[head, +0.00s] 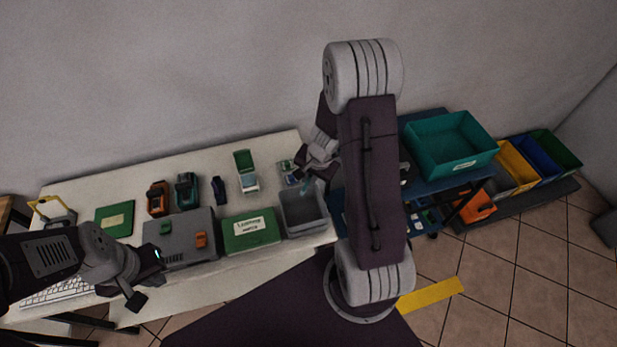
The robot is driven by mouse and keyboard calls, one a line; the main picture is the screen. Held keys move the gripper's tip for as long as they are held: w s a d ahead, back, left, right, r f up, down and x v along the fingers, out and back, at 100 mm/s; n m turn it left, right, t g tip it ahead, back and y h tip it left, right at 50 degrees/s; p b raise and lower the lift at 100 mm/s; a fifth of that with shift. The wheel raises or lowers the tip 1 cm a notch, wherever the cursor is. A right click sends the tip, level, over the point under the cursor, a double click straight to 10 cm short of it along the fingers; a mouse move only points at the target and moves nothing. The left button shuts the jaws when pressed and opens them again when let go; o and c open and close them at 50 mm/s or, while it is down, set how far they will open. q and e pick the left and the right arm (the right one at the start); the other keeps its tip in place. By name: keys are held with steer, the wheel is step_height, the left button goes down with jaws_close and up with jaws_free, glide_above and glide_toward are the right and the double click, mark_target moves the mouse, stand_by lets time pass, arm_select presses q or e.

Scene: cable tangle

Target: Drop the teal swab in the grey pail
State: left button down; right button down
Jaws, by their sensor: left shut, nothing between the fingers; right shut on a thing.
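The grey pail (306,227) is an open grey box at the right end of the white table. My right gripper (309,177) is over the pail's back part, shut on the teal swab (307,186). Only a small teal piece of the swab shows, below the fingers and over the pail's opening. Whether it touches the pail I cannot tell. My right arm hides the area just right of the pail. My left gripper (146,277) is shut and empty near the table's front edge, at the left.
A green box (250,232) stands just left of the pail, with a grey case (180,240) beyond it. Several small devices stand behind them. A blue cart with a teal bin (450,145) is at the right.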

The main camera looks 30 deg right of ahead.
steer(key=shift+a+f, duration=0.15)
steer(key=shift+a, duration=0.05)
steer(key=shift+w+a+f+b, duration=0.1)
steer(key=shift+f+b, duration=0.1)
steer(key=shift+b, duration=0.1)
steer(key=shift+f+b, duration=0.3)
steer(key=shift+f, duration=0.05)
step_height(320, 180, down, 14)
steer(key=b, duration=1.3)
steer(key=shift+d+r, duration=0.2)
steer(key=shift+d, duration=0.05)
steer(key=shift+r, duration=0.1)
steer(key=c, duration=1.4)
jaws_free()
